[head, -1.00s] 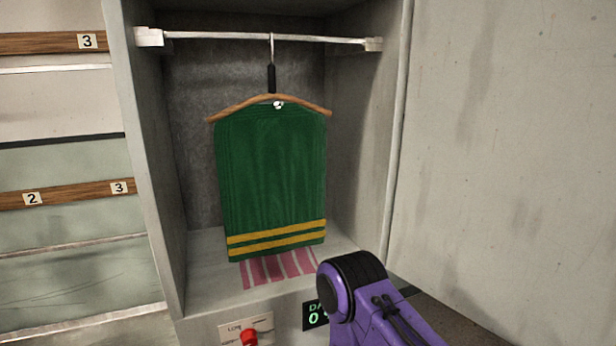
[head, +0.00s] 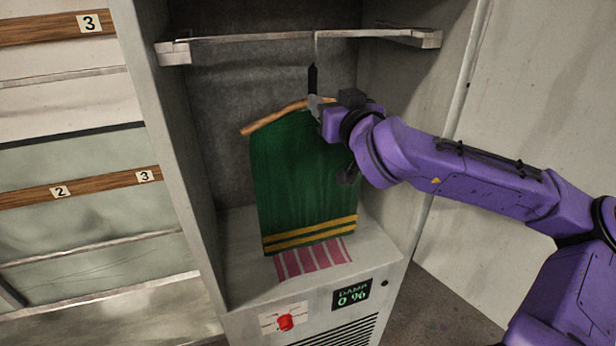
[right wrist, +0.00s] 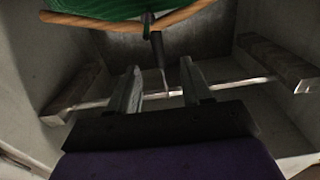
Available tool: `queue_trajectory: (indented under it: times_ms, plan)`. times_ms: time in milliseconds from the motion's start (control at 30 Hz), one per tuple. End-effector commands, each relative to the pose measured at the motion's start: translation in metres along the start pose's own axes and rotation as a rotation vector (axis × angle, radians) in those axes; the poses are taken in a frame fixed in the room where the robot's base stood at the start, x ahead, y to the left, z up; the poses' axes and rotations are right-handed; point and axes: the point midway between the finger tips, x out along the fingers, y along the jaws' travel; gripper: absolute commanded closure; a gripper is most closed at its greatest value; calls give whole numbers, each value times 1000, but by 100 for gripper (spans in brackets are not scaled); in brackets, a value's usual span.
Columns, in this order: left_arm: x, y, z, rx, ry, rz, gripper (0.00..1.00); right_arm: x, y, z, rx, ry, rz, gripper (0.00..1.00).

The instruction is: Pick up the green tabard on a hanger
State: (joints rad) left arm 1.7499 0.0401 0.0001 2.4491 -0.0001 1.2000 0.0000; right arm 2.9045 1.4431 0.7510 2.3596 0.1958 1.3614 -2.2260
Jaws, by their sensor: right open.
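The green tabard (head: 300,180) with two yellow bands hangs on a wooden hanger (head: 268,119) inside the grey cabinet. The hanger's dark stem (head: 312,80) rises to a thin hook on the rail. My right gripper (head: 318,104) is open at the top of the hanger, hiding part of its right arm. In the right wrist view, the stem (right wrist: 158,45) shows between the open fingers (right wrist: 160,75), with the tabard (right wrist: 95,8) at the top edge. I cannot tell if a finger touches it. My left gripper is not in view.
The pale rail (head: 250,38) spans the cabinet top between two brackets. Pink stripes (head: 312,259) mark the cabinet floor. A red knob (head: 286,322) and a green-lit display (head: 352,294) are on the front below. Numbered wooden strips (head: 100,186) are at left.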

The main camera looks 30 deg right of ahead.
Motion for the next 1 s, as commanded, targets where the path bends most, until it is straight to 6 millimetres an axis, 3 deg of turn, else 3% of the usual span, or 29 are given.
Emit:
queue_trajectory:
  times_ms: [600,867,900,1000]
  plan:
    - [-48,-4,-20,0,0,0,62,95,14,-1,-15,-3,15,51]
    - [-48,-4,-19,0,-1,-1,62,101,12,2,-12,1,11,51]
    - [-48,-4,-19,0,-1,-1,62,101,12,2,-12,1,11,58]
    - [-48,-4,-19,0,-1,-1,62,101,12,2,-12,1,11,90]
